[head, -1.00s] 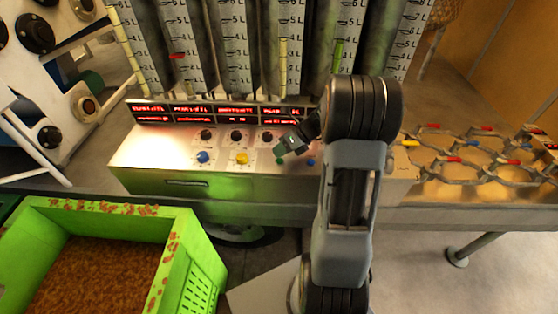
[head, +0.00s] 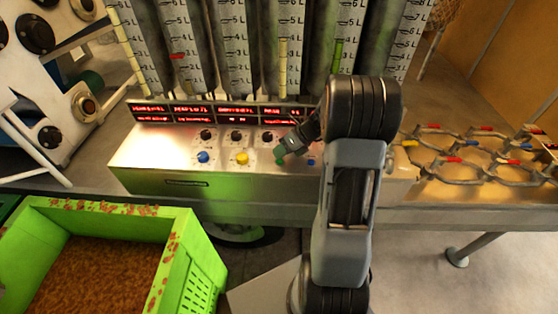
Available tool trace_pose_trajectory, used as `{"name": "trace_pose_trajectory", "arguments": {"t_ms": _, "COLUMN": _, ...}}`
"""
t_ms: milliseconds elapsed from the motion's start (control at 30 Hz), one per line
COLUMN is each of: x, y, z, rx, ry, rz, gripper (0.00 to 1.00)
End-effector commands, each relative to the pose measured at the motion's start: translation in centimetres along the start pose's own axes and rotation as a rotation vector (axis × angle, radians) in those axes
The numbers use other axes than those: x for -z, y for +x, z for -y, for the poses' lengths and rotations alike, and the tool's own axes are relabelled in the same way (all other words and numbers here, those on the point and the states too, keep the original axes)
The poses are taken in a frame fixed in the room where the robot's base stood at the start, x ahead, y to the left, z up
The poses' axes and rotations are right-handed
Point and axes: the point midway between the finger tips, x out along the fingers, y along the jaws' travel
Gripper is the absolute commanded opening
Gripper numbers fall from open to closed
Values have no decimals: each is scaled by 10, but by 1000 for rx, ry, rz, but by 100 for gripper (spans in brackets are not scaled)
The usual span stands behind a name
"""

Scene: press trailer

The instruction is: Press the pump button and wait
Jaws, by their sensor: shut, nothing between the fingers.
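The pump console (head: 150,150) is a pale metal box with a row of coloured buttons: a blue button (head: 203,157), a yellow button (head: 241,158), a green button (head: 280,155) and another blue one (head: 311,161) beside my arm. Black knobs (head: 236,135) sit above them. My gripper (head: 285,152) is shut and empty, its tip over or against the green button. It partly covers that button, so I cannot tell whether they touch or whether the button is pushed in. Which button is the pump button is not readable.
Tall graduated tubes (head: 232,45) stand behind the red displays (head: 180,112). A green crate (head: 180,262) of brown grains is at front left. A rack of rings with coloured clips (head: 470,160) is at right. My arm hides the console's right part.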

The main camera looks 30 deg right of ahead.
Motion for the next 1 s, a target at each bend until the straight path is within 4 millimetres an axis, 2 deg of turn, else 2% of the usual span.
{"name": "trace_pose_trajectory", "arguments": {"t_ms": 1000, "x": 5, "y": 6, "z": 5, "rx": 1, "ry": 0, "rz": 0, "gripper": 0}}
